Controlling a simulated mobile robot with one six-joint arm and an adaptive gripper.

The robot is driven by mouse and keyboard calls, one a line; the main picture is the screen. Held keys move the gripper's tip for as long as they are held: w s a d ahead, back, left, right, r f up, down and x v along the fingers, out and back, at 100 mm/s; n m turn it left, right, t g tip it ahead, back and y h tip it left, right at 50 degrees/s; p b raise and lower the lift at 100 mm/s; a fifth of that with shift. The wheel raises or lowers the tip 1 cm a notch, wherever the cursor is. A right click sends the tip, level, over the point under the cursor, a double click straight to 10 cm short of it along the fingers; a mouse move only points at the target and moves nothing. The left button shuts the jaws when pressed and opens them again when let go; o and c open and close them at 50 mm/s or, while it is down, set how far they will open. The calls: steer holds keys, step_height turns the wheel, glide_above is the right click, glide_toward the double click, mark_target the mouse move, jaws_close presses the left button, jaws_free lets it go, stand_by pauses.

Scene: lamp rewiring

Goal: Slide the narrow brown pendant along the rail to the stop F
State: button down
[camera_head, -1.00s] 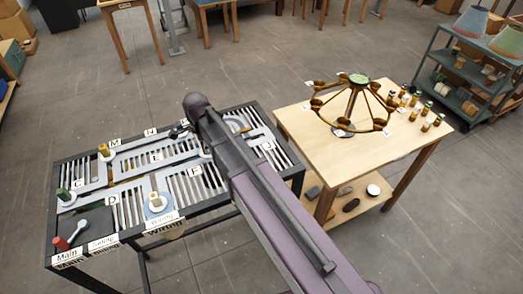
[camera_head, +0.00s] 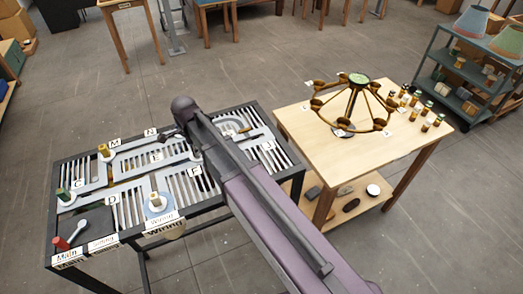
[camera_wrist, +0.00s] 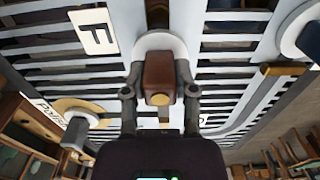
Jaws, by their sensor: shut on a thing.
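The brown pendant (camera_wrist: 158,72) shows in the wrist view as a narrow brown block with a tan round end and a white disc behind it. My gripper (camera_wrist: 160,97) is shut on it, one finger on each side. The disc sits over a pale rail on the slatted rack. The stop label F (camera_wrist: 95,31) is up and left of the pendant in the wrist view, apart from it. Label F (camera_head: 195,171) also shows in the head view, left of my arm.
On the rack stand a green pendant (camera_head: 62,194), a yellow one (camera_head: 103,150), a cream one on a blue disc (camera_head: 155,202) and a red knob (camera_head: 60,243). A brass bar (camera_wrist: 285,69) lies at right in the wrist view. A wooden table (camera_head: 300,120) holds a ring-shaped lamp frame.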

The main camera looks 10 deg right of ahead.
steer(key=shift+s+a, duration=0.15)
steer(key=shift+a, duration=0.5)
steer(key=shift+s+a, duration=0.15)
steer(key=shift+a, duration=0.5)
steer(key=shift+c, duration=1.6)
jaws_free()
steer(key=shift+d, duration=0.1)
steer(key=w+d, duration=0.2)
steer(key=d, duration=0.7)
steer(key=w+d, duration=0.2)
steer(key=d, duration=0.7)
steer(key=w+d, duration=0.2)
steer(key=d, duration=0.7)
steer(key=shift+w+d, duration=0.1)
steer(key=shift+w, duration=0.05)
step_height(320, 180, up, 11)
steer(key=p, duration=1)
steer(key=shift+f+p, duration=0.15)
steer(key=shift+p, duration=0.2)
